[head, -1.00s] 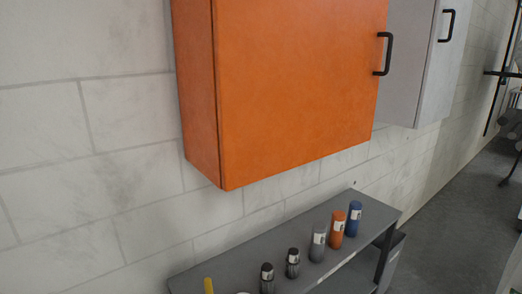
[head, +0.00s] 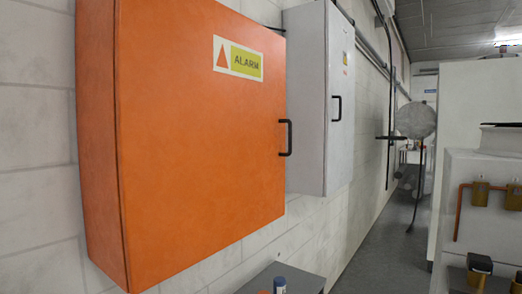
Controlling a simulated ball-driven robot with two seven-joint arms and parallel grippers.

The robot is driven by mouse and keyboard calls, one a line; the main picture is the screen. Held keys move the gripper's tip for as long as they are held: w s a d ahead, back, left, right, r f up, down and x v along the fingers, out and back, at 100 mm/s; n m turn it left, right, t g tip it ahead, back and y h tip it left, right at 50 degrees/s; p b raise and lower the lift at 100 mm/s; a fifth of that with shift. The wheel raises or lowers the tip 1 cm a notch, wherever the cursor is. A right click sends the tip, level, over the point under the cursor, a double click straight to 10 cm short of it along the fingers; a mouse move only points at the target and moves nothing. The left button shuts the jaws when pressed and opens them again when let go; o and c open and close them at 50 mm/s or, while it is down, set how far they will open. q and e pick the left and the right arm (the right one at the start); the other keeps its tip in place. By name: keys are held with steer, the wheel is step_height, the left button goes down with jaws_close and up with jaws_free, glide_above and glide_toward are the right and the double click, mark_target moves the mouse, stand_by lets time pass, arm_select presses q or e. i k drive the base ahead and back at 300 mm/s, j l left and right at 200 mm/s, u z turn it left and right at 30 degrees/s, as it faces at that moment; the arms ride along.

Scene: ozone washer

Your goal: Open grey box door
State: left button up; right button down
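The grey box (head: 312,105) hangs on the left wall, beyond an orange box. Its door (head: 340,110) faces right and looks shut. A black bar handle (head: 336,108) sits on the door near its left edge as seen here. Neither of my grippers shows in the head view.
The orange box (head: 195,150) with an alarm label (head: 238,59) and a black handle (head: 286,137) is nearer on the same wall. A clear floor aisle (head: 375,250) runs ahead; white units (head: 484,215) stand at right.

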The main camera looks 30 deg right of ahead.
mark_target(340, 35)
steer(key=z, duration=1.4)
steer(key=i+l+z, duration=0.15)
steer(key=i, duration=0.4)
steer(key=i+l+z, duration=0.2)
steer(key=i, duration=0.35)
steer(key=l, duration=0.1)
